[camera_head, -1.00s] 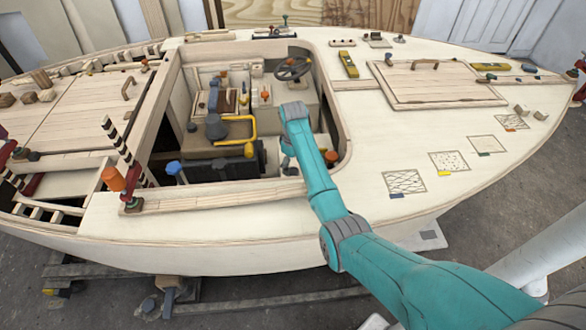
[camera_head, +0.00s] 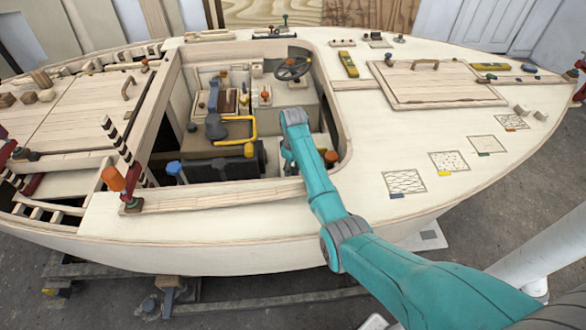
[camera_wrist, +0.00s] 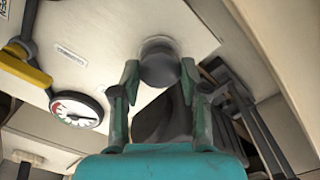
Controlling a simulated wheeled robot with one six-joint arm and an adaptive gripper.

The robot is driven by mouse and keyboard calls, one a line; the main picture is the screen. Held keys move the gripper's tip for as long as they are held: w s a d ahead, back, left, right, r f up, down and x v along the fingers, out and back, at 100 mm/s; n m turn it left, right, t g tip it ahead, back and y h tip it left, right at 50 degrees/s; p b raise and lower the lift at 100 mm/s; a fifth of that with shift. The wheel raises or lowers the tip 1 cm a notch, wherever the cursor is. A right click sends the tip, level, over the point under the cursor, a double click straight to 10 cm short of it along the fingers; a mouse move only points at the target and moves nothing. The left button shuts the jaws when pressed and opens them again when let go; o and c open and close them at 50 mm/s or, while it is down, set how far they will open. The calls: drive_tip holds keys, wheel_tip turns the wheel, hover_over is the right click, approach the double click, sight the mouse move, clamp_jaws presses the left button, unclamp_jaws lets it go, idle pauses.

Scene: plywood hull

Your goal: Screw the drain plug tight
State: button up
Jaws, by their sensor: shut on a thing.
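In the wrist view, a dark grey round knob, which I take to be the drain plug (camera_wrist: 160,58), stands against a pale panel. My gripper (camera_wrist: 159,76) has one green finger on each side of it and is shut on it. The wrist view does not show whether the plug is fully seated. In the head view my arm reaches down into the open cockpit, and its own wrist hides the gripper and the plug.
In the wrist view a round gauge (camera_wrist: 76,112) and a yellow lever (camera_wrist: 24,68) sit to the left. Dark rails run close on the right. In the head view the cockpit holds a steering wheel (camera_head: 293,68) and a yellow bent handle (camera_head: 248,132); an orange knob (camera_head: 331,157) is beside my arm.

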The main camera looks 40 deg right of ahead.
sight(293, 171)
drive_tip(key=shift+m, duration=0.3)
drive_tip(key=shift+m, duration=2.8)
drive_tip(key=o, duration=1.1)
drive_tip(key=shift+o, duration=0.2)
wheel_tip(293, 171, up, 12)
